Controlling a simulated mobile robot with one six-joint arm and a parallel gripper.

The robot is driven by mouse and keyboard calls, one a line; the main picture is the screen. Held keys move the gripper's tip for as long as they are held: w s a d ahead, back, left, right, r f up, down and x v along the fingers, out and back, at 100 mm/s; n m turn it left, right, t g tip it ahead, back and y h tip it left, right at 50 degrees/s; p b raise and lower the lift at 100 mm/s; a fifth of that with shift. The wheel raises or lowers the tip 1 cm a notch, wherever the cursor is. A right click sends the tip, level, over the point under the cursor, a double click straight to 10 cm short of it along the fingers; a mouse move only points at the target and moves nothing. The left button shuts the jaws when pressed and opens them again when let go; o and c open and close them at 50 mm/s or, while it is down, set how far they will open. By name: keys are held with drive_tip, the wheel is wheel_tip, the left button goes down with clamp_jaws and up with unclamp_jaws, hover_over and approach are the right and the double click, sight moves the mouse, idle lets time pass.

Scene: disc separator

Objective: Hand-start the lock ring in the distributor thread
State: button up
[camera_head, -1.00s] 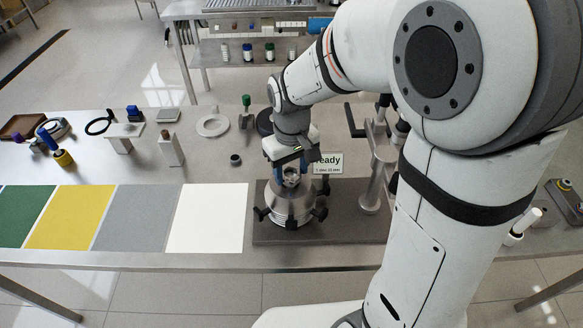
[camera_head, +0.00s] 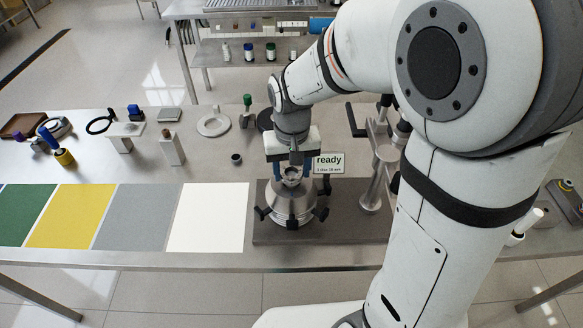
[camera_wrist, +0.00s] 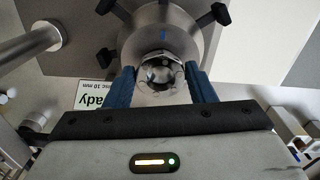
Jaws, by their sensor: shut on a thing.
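The silver metal bowl (camera_head: 291,206) with dark clamp knobs stands on a dark base plate, and the distributor appears to be at its top centre. My gripper (camera_head: 292,174) points down over it, with its blue fingers on both sides of a small metal ring at the top, which I take as the lock ring (camera_head: 292,178). In the wrist view the blue fingers of my gripper (camera_wrist: 161,88) are shut on the lock ring (camera_wrist: 161,70) over the bowl (camera_wrist: 205,45). The thread is hidden, so I cannot tell how far the ring sits in it.
A sign reading "ready" (camera_head: 329,163) stands right behind the bowl. Green, yellow, grey and white mats (camera_head: 207,217) lie to the left.

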drive_tip(key=m, duration=0.3)
drive_tip(key=shift+a, duration=0.1)
drive_tip(key=m, duration=0.2)
drive_tip(key=shift+m, duration=0.7)
drive_tip(key=shift+m, duration=0.4)
drive_tip(key=shift+c, duration=0.7)
drive_tip(key=shift+w+a+m, duration=0.15)
drive_tip(key=shift+m, duration=1.55)
